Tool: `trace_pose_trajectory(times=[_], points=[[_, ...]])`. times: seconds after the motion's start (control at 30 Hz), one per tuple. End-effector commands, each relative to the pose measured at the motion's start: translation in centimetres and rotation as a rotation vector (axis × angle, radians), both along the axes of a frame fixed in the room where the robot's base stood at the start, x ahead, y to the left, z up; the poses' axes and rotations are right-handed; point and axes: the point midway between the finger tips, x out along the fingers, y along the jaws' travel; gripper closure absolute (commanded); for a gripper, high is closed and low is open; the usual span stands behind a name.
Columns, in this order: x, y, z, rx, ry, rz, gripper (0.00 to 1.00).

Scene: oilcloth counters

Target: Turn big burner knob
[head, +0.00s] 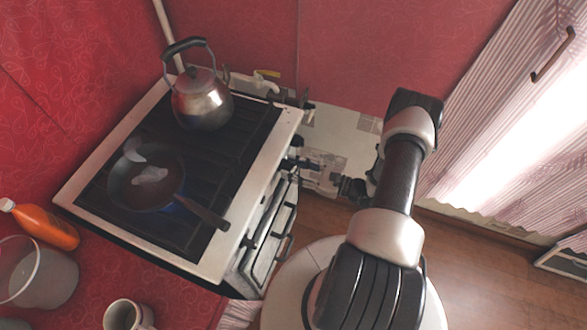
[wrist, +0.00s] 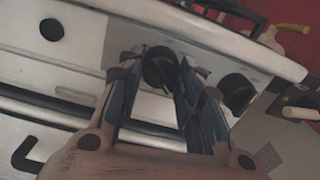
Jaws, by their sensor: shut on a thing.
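The stove (head: 289,122) stands at the left in the head view, with its knobs along the front panel. In the wrist view a round black knob (wrist: 160,68) sits on the pale panel between the two fingers of my gripper (wrist: 161,74). My gripper is shut on this knob, one finger on each side. A second black knob (wrist: 235,91) is to its right, outside the fingers, and a dark round knob (wrist: 51,29) is at the upper left. In the head view my gripper (head: 307,167) is at the stove front, small and partly merged with dark parts.
A frying pan (head: 124,189) is on the front burner, with a bluish glow beside it. A kettle (head: 203,105) stands on a back burner. An orange bottle (head: 45,226), a clear container (head: 40,277) and a mug (head: 123,316) are at the lower left. An oven handle (head: 262,238) juts below the panel.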

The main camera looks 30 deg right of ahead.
Motion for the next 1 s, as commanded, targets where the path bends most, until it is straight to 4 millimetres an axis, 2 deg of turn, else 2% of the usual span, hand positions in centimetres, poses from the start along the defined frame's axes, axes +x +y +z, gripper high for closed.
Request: trace_pose_trajectory(times=[0.6, 1.0], points=[[0.05, -0.06, -0.05, -0.384, -0.299, 0.001, 0.91], [0.07, -0.09, 0.02, -0.521, -0.406, 0.001, 0.91]])
